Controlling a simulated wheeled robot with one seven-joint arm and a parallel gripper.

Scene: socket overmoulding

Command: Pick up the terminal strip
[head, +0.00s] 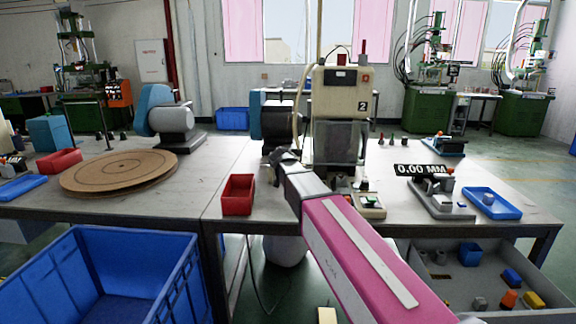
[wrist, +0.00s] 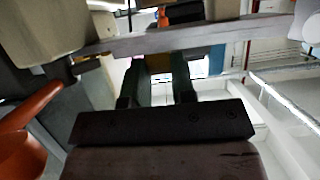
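I cannot make out a terminal strip for certain in either view. Small parts, too small to identify, lie near the base of the cream machine marked 2 (head: 340,105). My gripper (head: 285,156) is at the end of my pink arm, above the bench just left of that machine, and its fingers are small and dark in the head view. In the wrist view my gripper (wrist: 158,85) shows two dark fingers standing apart, with a gap between them. I see nothing clearly held; background shapes show through the gap.
A red bin (head: 238,194) stands on the bench left of my arm. A round brown board (head: 120,171) lies further left. A gauge (head: 440,198) and a blue tray (head: 492,203) are at the right. A blue crate (head: 120,285) stands in front of the bench.

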